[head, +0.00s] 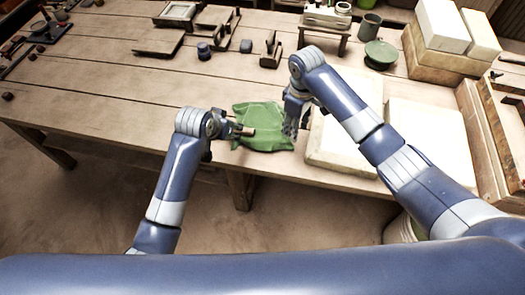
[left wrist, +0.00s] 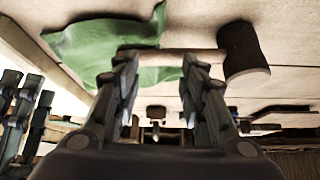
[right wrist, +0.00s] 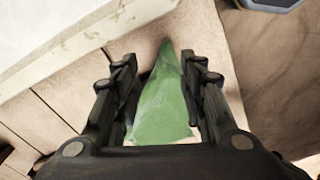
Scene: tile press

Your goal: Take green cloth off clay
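The green cloth (head: 262,115) lies crumpled near the table's front edge, between my two hands. No clay shows under it. My left gripper (head: 240,131) is at the cloth's left side with its fingers apart. In the left wrist view, a tool with a pale handle and a dark head (left wrist: 242,53) lies across beyond the left fingertips (left wrist: 160,62), with the cloth (left wrist: 95,45) behind. My right gripper (head: 293,127) is at the cloth's right side. In the right wrist view its fingers (right wrist: 160,68) are apart, with a pointed part of the cloth (right wrist: 163,105) between them; contact is unclear.
Pale slabs (head: 335,140) lie just right of my right gripper, and stacked blocks (head: 440,55) stand behind them. A green round-topped stand (head: 380,54), a dark cup (head: 203,50) and small wooden fixtures sit further back. The table left of the cloth is mostly clear.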

